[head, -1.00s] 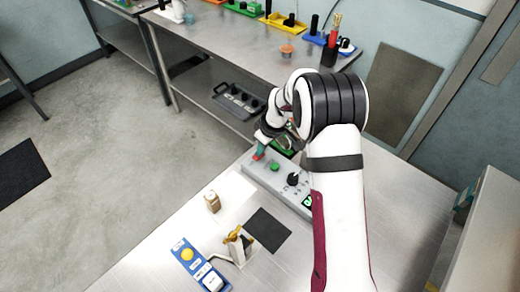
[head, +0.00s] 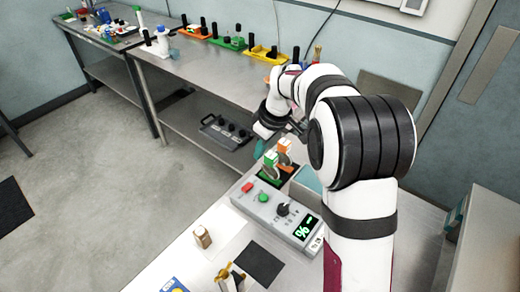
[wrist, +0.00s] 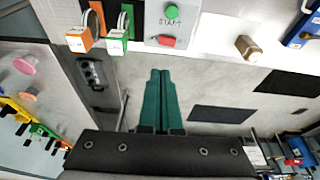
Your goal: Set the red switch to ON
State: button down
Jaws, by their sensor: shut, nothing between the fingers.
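The red switch (head: 247,187) is a small red piece at the left end of the grey control box (head: 270,212). It also shows in the wrist view (wrist: 167,41), below the START label. I cannot read an ON or OFF mark by it, nor tell its setting. A green button (head: 263,197) is beside it. My gripper (head: 258,150) has green fingers and is beyond the box, apart from the switch. In the wrist view the fingers (wrist: 160,74) are shut together with nothing between them, pointing toward the box's edge.
Orange-tagged (head: 285,144) and green-tagged (head: 270,159) pieces stand behind the box, close to my gripper. A black knob (head: 283,209) and a lit green display (head: 303,230) are on the box. A small tan block (head: 202,237) and a dark mat (head: 257,262) lie in front.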

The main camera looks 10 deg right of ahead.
aim_at(244, 189)
jog(key=shift+g+y, duration=0.3)
jog(key=shift+y, duration=0.1)
jog(key=x, duration=0.4)
jog(key=s+x, duration=0.1)
jog(key=x, duration=0.7)
jog(key=shift+s+a+f, duration=0.15)
jog(key=shift+a+f, duration=0.15)
jog(key=shift+f, duration=0.6)
jog(key=shift+s, duration=0.1)
